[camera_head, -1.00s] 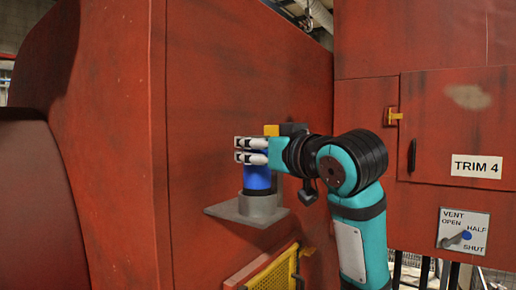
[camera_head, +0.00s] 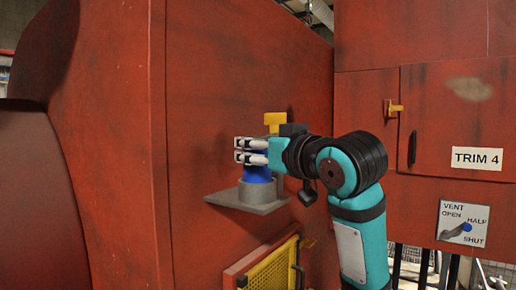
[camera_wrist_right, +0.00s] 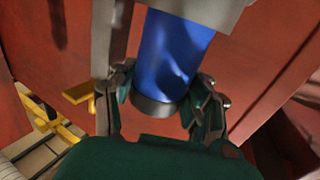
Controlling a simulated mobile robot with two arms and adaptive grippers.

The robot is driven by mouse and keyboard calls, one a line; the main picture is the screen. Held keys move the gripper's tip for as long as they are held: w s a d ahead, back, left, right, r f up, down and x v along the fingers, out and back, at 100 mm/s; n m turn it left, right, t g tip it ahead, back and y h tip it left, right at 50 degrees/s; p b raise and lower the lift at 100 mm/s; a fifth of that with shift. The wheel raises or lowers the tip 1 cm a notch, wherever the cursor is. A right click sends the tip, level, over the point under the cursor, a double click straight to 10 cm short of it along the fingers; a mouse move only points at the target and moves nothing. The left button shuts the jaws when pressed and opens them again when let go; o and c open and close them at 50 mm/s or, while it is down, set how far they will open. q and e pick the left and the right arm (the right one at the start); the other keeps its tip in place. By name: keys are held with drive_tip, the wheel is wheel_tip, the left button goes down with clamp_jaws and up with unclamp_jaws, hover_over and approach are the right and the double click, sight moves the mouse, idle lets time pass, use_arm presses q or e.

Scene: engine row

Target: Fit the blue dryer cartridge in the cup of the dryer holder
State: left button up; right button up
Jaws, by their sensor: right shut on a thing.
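The blue dryer cartridge (camera_head: 257,173) stands upright in the head view, its lower end inside the grey cup of the dryer holder (camera_head: 258,190). The holder's flat plate juts from the red wall. My right gripper (camera_head: 252,150) is shut on the cartridge's upper part, above the cup, and hides that part. In the right wrist view the blue body (camera_wrist_right: 172,60) and its dark end cap (camera_wrist_right: 155,111) show between the right fingers (camera_wrist_right: 160,98). The grey cup (camera_wrist_right: 195,10) is cut by the top edge there. How deep the cartridge sits is hidden. My left gripper is not in view.
A yellow block (camera_head: 275,119) is on the wall just behind the gripper. A yellow grille panel (camera_head: 272,270) is below the holder. At right are a cabinet door with a TRIM 4 label (camera_head: 477,158) and a vent lever plate (camera_head: 463,227).

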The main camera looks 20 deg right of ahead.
drive_tip(key=shift+f, duration=0.15)
drive_tip(key=o, duration=1.4)
drive_tip(key=shift+a, duration=0.1)
drive_tip(key=shift+s, duration=0.1)
drive_tip(key=v, duration=1.2)
